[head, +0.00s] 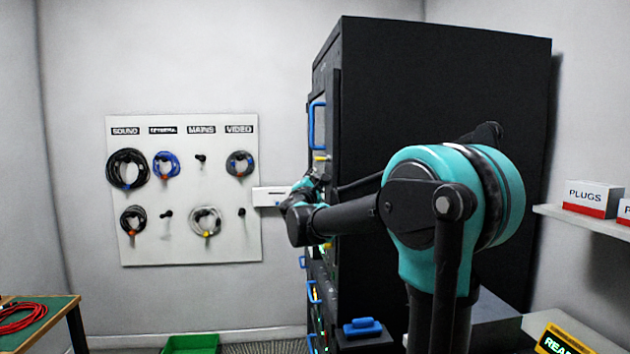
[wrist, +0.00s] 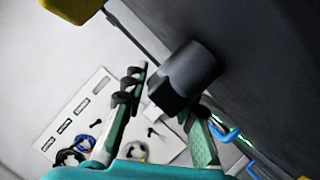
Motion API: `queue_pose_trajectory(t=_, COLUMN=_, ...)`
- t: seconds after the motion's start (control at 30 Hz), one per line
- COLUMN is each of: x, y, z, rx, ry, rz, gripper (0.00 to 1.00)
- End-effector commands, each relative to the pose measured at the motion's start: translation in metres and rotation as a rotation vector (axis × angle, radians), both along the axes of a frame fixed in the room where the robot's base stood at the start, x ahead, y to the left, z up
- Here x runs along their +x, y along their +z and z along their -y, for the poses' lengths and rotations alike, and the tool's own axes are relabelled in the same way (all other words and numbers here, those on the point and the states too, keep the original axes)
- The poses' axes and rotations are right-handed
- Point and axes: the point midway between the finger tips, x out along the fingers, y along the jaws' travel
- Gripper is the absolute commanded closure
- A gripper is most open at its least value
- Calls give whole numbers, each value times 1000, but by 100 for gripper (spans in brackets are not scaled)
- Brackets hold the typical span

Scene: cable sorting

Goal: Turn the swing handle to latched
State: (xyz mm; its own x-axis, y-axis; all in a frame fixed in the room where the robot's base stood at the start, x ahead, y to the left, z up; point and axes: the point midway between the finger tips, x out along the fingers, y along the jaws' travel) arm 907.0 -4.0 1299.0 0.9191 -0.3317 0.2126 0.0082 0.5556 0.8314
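The tall black cabinet (head: 440,150) fills the middle right of the head view. A small yellow part (head: 320,157) sticks out at its front edge, just above my gripper. In the wrist view a yellow piece (wrist: 72,8) shows at the top left, and a dark grey rounded block (wrist: 190,75) stands out from the cabinet side. I cannot tell for sure which of these is the swing handle. My gripper (wrist: 165,95) is open, its fingers apart on either side of the block's lower end. The block hides the right fingertip. Contact cannot be told.
Blue handles (head: 317,125) line the cabinet front. A white board (head: 190,250) with several hanging cables is on the wall at left. A green bin (head: 190,345) is on the floor. A table (head: 60,312) with a red cable stands left; a shelf (head: 590,217) holds boxes at right.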

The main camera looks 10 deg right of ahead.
Motion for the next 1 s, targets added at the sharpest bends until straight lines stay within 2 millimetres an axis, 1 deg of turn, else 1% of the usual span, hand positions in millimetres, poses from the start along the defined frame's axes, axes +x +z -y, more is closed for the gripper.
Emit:
queue_pose_trajectory(t=0.17, x=0, y=0, z=0, rx=0, ry=0, rz=0, gripper=74)
queue_pose_trajectory(t=0.37, x=0, y=0, z=0, rx=0, ry=0, rz=0, gripper=99)
queue_pose_trajectory(t=0.4, x=0, y=0, z=0, rx=0, ry=0, rz=0, gripper=100)
queue_pose_trajectory(t=0.77, x=-1, y=0, z=0, rx=1, ry=0, rz=-2, gripper=100)
queue_pose_trajectory(t=1.0, x=-1, y=-3, z=0, rx=1, ry=-1, rz=-58, gripper=100)
